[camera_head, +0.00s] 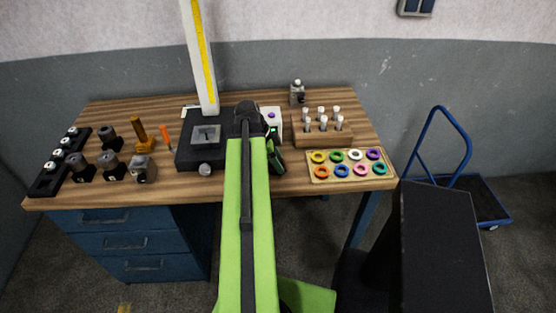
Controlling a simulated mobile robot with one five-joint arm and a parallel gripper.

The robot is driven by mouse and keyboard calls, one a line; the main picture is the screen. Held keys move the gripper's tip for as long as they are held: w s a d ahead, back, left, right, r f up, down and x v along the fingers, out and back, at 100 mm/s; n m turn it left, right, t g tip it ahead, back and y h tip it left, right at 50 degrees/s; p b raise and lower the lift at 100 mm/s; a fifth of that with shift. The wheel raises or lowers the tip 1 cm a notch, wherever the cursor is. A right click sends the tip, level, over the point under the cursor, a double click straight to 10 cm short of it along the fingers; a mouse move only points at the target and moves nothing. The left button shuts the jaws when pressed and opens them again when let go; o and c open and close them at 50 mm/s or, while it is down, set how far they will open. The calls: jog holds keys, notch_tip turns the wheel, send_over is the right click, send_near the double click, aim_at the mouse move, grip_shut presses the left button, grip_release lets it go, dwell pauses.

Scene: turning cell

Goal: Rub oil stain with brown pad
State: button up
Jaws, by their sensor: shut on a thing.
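My gripper (273,148) is over the front middle of the wooden table, at the end of my green arm. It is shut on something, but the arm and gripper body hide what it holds. I cannot make out a brown pad. No oil stain shows on the bare parts of the table; the area behind and under my arm is hidden. An amber-brown upright tool (140,133) stands on the left of the table, away from my gripper.
A black machine base (190,155) with a tall white column stands left of my gripper. Right of it are a wooden block (301,136) with several pegs and a tray (345,177) of coloured rings. Dark holders (82,168) and a black rack (48,181) fill the left.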

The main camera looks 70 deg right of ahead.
jog(key=shift+r+p, duration=2.9)
jog(key=shift+r, duration=0.05)
notch_tip(320, 180, up, 3)
jog(key=p, duration=0.3)
jog(key=shift+r, duration=0.15)
notch_tip(320, 180, down, 3)
jog(key=b, duration=0.3)
jog(key=shift+r+p, duration=0.15)
jog(key=shift+p, duration=0.15)
jog(key=shift+s, duration=0.1)
